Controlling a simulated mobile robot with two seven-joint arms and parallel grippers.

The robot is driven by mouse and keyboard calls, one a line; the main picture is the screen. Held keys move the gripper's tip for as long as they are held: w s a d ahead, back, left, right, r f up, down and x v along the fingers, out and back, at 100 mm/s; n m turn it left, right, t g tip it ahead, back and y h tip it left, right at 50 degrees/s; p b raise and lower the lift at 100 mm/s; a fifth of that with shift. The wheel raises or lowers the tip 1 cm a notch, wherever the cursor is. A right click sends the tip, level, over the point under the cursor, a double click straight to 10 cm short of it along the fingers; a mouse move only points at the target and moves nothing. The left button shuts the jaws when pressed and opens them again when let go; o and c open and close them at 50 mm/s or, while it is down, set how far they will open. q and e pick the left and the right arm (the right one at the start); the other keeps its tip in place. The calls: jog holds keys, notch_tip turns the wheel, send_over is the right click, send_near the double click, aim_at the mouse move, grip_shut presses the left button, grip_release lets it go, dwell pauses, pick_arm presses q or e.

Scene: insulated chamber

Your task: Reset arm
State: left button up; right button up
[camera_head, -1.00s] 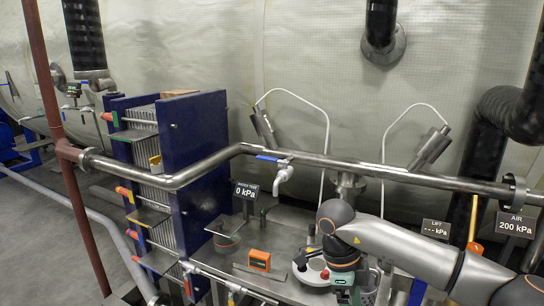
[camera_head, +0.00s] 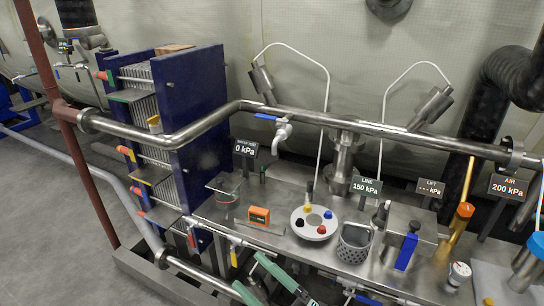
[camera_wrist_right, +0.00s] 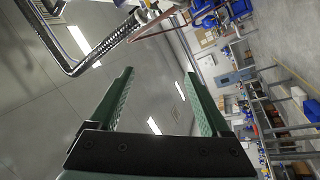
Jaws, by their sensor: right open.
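My right gripper (camera_head: 249,273) shows at the bottom of the head view, with its two green fingers spread apart. It is in front of the steel bench (camera_head: 330,262) and near its front edge. In the right wrist view the open green fingers (camera_wrist_right: 161,76) have nothing between them. Behind them that view shows grey panels with lights and a tilted workshop background. The rest of my right arm is mostly out of the head view. My left gripper is in no view.
The bench holds a round white disc with coloured knobs (camera_head: 314,223), an orange device (camera_head: 259,215), a perforated cup (camera_head: 354,243) and a blue-handled valve block (camera_head: 406,247). A steel pipe (camera_head: 330,120) crosses above it. A blue plate stack (camera_head: 190,120) stands at left.

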jog(key=s+d+f+m+t+h, duration=0.1)
jog(key=s+d+f+m+h, duration=0.2)
jog(key=d+f+m+h, duration=0.95)
jog(key=s+d+f+m+g+h+p, duration=0.1)
jog(key=s+d+f+m+g, duration=0.3)
jog(key=s+d+f, duration=0.3)
jog(key=s+f+m, duration=0.1)
jog(key=s+f, duration=0.2)
jog(key=s, duration=0.1)
jog(key=shift+f+g+h, duration=0.25)
jog(key=shift+g+h, duration=0.05)
jog(key=shift+h, duration=0.05)
jog(key=shift+w+m, duration=0.1)
jog(key=shift+m, duration=0.15)
